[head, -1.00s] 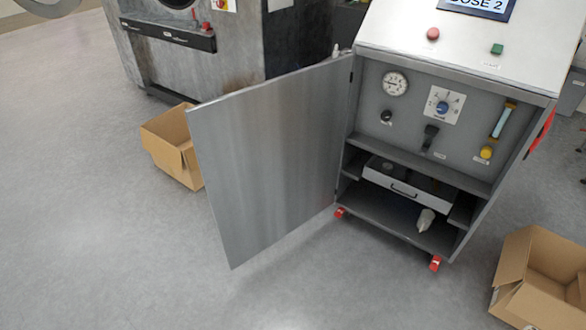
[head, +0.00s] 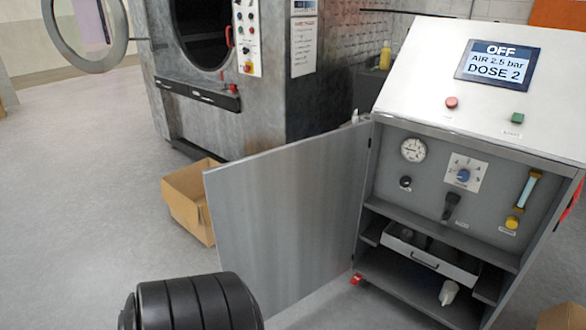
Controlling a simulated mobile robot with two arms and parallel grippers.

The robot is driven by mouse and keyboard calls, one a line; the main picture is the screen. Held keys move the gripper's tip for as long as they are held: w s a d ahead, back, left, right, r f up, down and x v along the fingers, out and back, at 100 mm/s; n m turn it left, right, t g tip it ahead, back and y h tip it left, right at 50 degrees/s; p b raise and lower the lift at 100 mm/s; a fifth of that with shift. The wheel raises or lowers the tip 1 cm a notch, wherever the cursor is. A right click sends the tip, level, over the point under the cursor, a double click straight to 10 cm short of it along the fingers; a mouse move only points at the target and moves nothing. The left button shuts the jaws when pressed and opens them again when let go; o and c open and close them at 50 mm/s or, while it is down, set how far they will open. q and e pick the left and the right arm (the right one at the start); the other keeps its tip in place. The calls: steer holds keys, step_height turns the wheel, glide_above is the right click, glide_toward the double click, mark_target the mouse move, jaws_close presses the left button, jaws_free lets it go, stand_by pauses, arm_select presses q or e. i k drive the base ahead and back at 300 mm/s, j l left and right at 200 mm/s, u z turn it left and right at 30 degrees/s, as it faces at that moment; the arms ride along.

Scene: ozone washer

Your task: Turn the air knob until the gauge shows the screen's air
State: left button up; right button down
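The screen (head: 499,66) on the cabinet's sloped top reads "OFF", "AIR 2.5 bar", "DOSE 2". The round white pressure gauge (head: 413,150) is on the grey panel inside the open cabinet, at its upper left; its needle is too small to read. A small black knob (head: 405,183), apparently the air knob, sits just below the gauge. A blue knob (head: 464,175) on a white dial plate is to their right. Neither gripper is in view, and nothing touches the knobs.
The cabinet door (head: 285,220) stands wide open to the left. A black lever (head: 451,206) and a yellow-ended tube (head: 526,189) are on the panel. A drawer (head: 425,256) is below. A cardboard box (head: 188,205) stands behind the door, near the large washer (head: 225,120).

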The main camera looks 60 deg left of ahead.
mark_target(405, 181)
steer(key=j, duration=0.55)
steer(key=k+j, duration=0.15)
steer(key=j, duration=0.45)
steer(key=j+z, duration=0.1)
steer(key=j, duration=0.45)
steer(key=k+j, duration=0.1)
steer(key=j, duration=0.45)
steer(key=k+j, duration=0.1)
steer(key=j, duration=0.45)
steer(key=k+j+z, duration=0.1)
steer(key=j, duration=0.5)
steer(key=k+j, duration=0.1)
steer(key=j, duration=0.45)
steer(key=k+j, duration=0.1)
steer(key=j, duration=0.45)
steer(key=k+l, duration=0.15)
steer(key=l, duration=0.25)
steer(key=k+l+u, duration=0.15)
steer(key=l, duration=0.25)
